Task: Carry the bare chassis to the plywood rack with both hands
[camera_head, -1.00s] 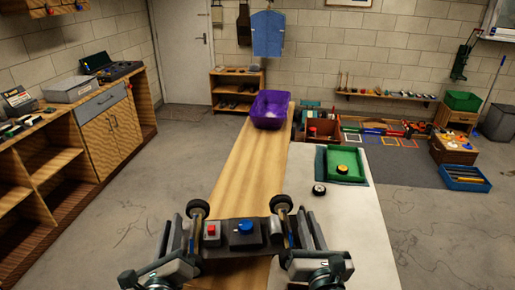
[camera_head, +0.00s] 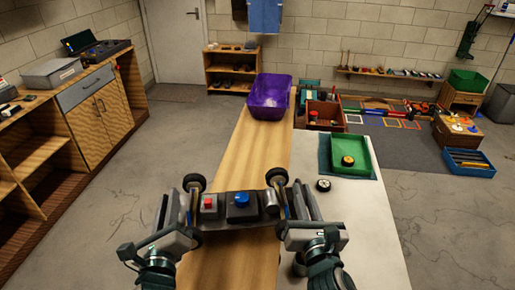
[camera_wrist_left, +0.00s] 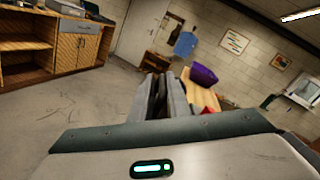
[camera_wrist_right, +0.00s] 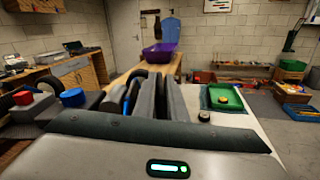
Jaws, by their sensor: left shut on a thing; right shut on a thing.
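The bare chassis (camera_head: 222,215) is a dark plate with a red block, a blue round knob and small black wheels. It is held level between my grippers, above the near end of the wooden bench top. My left gripper (camera_head: 184,211) is shut on its left end and my right gripper (camera_head: 290,207) on its right end. The fingers partly hide both ends. The red block (camera_wrist_right: 22,98) and blue knob (camera_wrist_right: 73,97) also show in the right wrist view. A low wooden rack (camera_head: 231,70) with small items stands by the back wall, right of the door; I cannot tell if it is plywood.
A purple bin (camera_head: 268,98) stands at the bench's far end. A green tray (camera_head: 348,158) and a loose wheel (camera_head: 323,185) lie on the white surface at right. Wooden cabinets (camera_head: 98,117) line the left. Open floor (camera_head: 178,135) lies between cabinets and bench.

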